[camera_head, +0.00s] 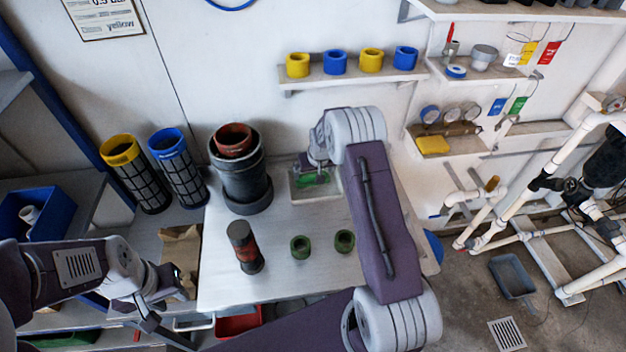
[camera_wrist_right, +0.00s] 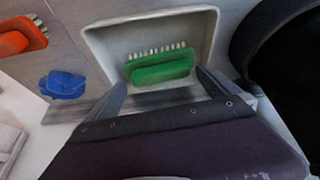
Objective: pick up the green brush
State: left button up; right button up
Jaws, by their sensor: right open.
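The green brush (camera_wrist_right: 160,68) has a row of pale bristles and lies in a light grey tray (camera_wrist_right: 212,28) in the right wrist view. In the head view the green brush (camera_head: 312,181) shows only in part, below my right gripper, in the tray (camera_head: 298,196) at the back of the table. My right gripper (camera_wrist_right: 158,84) is open, its two fingers apart on either side of the brush in the picture. I cannot tell whether they touch it. My left gripper (camera_head: 165,312) is at the lower left, away from the brush; its fingers are unclear.
A black cylinder with a red-brown insert (camera_head: 240,185) stands left of the tray. A dark red-banded cylinder (camera_head: 246,250) and two green rings (camera_head: 300,247) stand on the table (camera_head: 225,285). An orange brush (camera_wrist_right: 20,38) and a blue object (camera_wrist_right: 62,85) lie left of the tray.

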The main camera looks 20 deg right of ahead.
jog(key=x, duration=0.2)
jog(key=shift+w+f, duration=0.15)
jog(key=shift+f, duration=0.1)
jog(key=shift+r, duration=0.1)
jog(key=shift+c, duration=1.2)
jog(key=c, duration=1)
jog(key=shift+o, duration=0.2)
jog(key=shift+r, duration=0.1)
notch_tip(320, 180, up, 3)
jog(key=shift+r+b, duration=0.2)
jog(key=shift+b, duration=0.15)
jog(key=s+d+r+b, duration=0.1)
jog(key=s+d+r, duration=0.2)
jog(key=d+r, duration=0.4)
jog(key=d, duration=0.4)
jog(key=shift+d+r, duration=0.2)
jog(key=shift+s, duration=0.15)
jog(key=o, duration=0.6)
jog(key=shift+c, duration=0.2)
jog(key=c, duration=0.3)
